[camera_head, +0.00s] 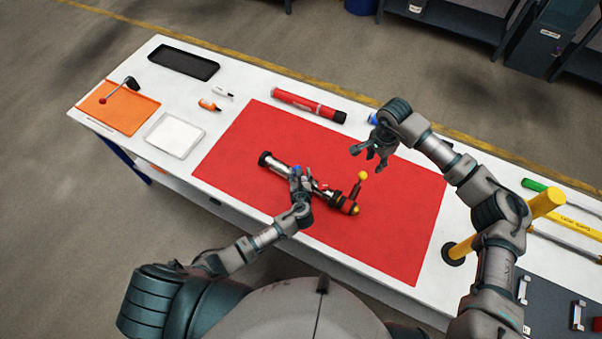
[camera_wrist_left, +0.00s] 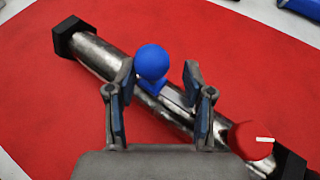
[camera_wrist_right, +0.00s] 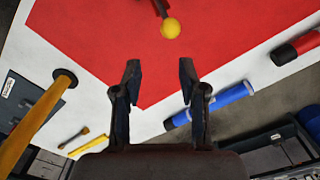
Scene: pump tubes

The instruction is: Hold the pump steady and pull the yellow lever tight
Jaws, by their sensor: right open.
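The pump, a silver cylinder with black ends (camera_head: 280,167), lies diagonally on the red mat (camera_head: 265,125). Its lever (camera_head: 355,190) sticks up at the right end with a yellow ball (camera_head: 362,175) on top; the ball also shows at the top of the right wrist view (camera_wrist_right: 170,28). My left gripper (camera_wrist_left: 158,82) is open over the pump's middle, its fingers either side of a blue knob (camera_wrist_left: 152,62), with gaps beside the knob. Contact with the cylinder is unclear. My right gripper (camera_head: 364,156) is open and empty, above the mat beyond the yellow ball, apart from it.
A red tube (camera_head: 305,105) and a blue tube (camera_wrist_right: 225,105) lie beyond the mat. A yellow post (camera_head: 510,222) stands near my right forearm. An orange tray (camera_head: 118,112), white tray (camera_head: 174,136) and black tray (camera_head: 183,62) are at left. The mat around the pump is clear.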

